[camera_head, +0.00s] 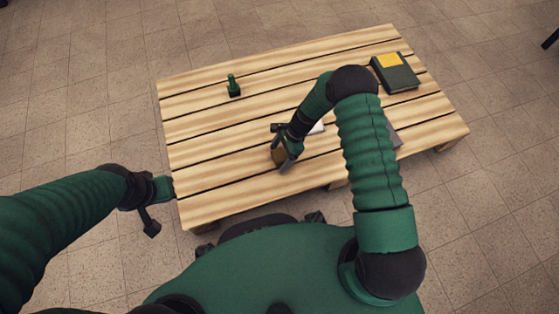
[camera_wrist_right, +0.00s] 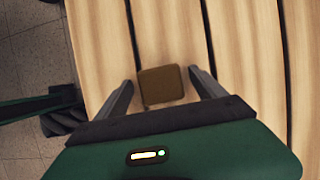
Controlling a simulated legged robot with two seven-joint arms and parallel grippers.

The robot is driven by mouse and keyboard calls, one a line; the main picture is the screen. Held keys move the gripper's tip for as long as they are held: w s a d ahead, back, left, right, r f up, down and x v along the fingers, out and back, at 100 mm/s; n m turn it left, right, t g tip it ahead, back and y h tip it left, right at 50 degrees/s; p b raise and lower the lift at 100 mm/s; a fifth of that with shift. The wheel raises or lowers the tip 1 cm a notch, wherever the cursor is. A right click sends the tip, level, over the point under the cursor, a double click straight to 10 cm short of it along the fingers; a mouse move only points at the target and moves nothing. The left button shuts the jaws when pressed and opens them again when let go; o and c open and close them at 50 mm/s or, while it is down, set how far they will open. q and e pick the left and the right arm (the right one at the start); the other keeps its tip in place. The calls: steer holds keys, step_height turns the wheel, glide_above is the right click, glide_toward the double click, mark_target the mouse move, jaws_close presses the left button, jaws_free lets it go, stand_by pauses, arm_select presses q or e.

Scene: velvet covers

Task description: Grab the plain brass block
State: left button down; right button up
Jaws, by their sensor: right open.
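The plain brass block (camera_wrist_right: 161,85) is a brownish, square-faced block on the wooden slats in the right wrist view. It sits between the two spread fingers of my right gripper (camera_wrist_right: 160,80), with a gap at each side, wider on the right. In the head view the block (camera_head: 277,156) is partly hidden by my right gripper (camera_head: 284,160), which reaches down over the near middle of the pallet. My right gripper is open and empty. My left gripper (camera_head: 158,208) is off the pallet's left edge, away from the block; its jaw opening is unclear.
A slatted wooden pallet (camera_head: 210,160) bears everything. A small green object (camera_head: 234,87) stands at its far left. A dark book-like item with a yellow patch (camera_head: 397,75) lies at the far right. A white item (camera_head: 317,128) and a grey one (camera_head: 394,136) are partly hidden by my right arm.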

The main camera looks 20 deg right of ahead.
steer(key=shift+w, duration=0.1)
jaws_close()
stand_by(0.5)
